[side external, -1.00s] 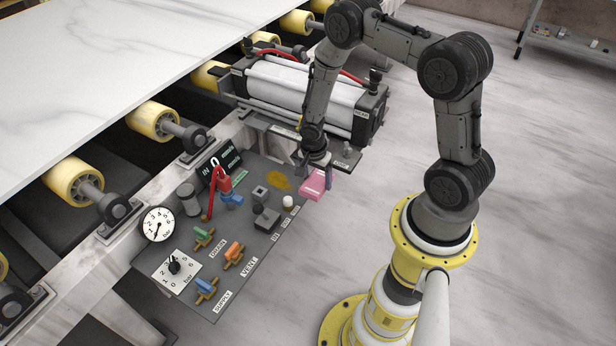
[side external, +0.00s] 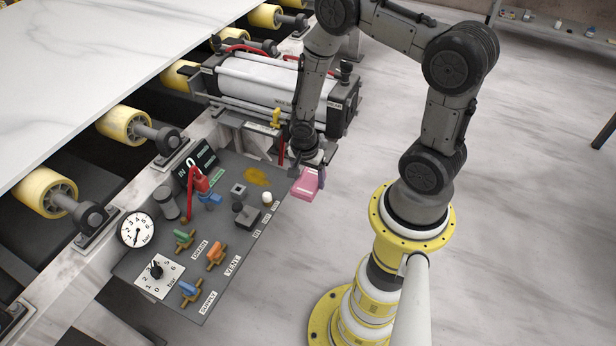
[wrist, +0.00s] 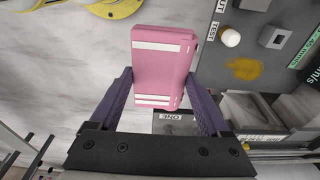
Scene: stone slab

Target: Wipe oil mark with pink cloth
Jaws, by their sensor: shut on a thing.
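The pink cloth (side external: 307,184) is a folded pink block with white stripes. My gripper (side external: 312,168) is shut on it and holds it off the right edge of the grey panel, near the panel's upper right corner. In the wrist view the cloth (wrist: 162,65) sits between the two purple fingers of my gripper (wrist: 160,88). The oil mark (side external: 257,176) is a yellow-brown smear on the panel, to the left of the cloth and apart from it. It also shows in the wrist view (wrist: 245,69), to the right of the cloth.
Beside the oil mark stand a white knob (side external: 267,198), a dark block (side external: 246,214) and a small grey square fitting (side external: 238,190). A red lever (side external: 196,190) stands further left. A large cylinder unit (side external: 275,88) lies behind. Open floor is at the right.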

